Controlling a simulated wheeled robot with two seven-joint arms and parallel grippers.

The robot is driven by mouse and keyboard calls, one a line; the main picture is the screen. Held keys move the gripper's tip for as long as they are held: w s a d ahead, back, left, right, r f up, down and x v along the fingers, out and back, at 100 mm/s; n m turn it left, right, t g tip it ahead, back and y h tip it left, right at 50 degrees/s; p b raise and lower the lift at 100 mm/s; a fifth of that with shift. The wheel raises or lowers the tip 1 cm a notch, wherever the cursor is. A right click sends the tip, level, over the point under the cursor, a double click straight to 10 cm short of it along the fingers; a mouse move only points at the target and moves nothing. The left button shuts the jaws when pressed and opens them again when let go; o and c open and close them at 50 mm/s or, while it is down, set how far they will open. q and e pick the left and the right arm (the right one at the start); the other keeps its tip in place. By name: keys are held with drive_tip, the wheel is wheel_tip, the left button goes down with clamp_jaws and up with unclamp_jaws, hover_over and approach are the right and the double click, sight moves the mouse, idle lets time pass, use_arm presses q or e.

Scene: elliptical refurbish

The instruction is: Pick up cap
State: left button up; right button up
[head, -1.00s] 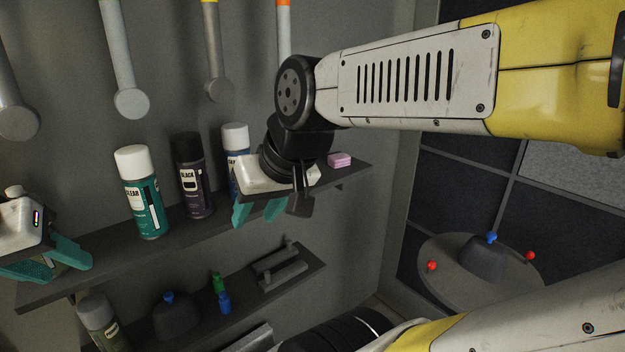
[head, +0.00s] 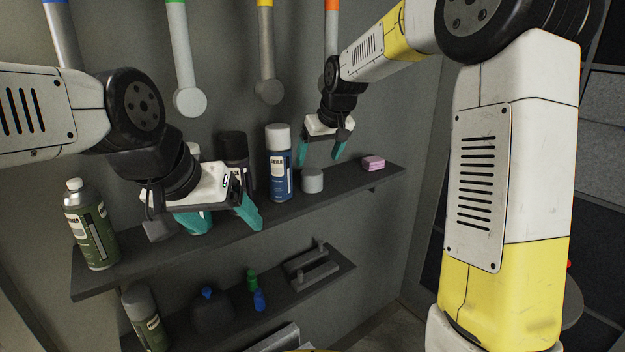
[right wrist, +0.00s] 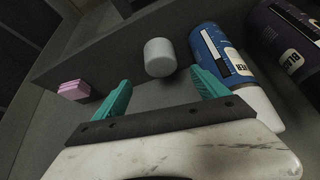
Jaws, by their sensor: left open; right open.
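A small grey cylindrical cap (head: 312,181) stands on the upper shelf, just right of the blue spray can. It also shows in the right wrist view (right wrist: 160,57), centred in line with the gap between my fingers and just beyond their tips. My right gripper (head: 321,156) is open and empty, above the cap with its teal fingers pointing down; they do not touch it. My left gripper (head: 221,222) is open in front of the upper shelf, left of the cap, and hides part of the cans behind it.
The upper shelf (head: 345,186) also holds a blue can (head: 279,165), a black can (head: 234,150), a green can (head: 91,226) without a cap and pink blocks (head: 373,163). The lower shelf (head: 283,300) holds small bottles and a grey bracket. Tools hang on the wall above.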

sight(312, 172)
drive_tip(key=x, duration=0.8)
drive_tip(key=shift+a+f, duration=0.1)
drive_tip(key=shift+a, duration=0.05)
drive_tip(key=c, duration=1.3)
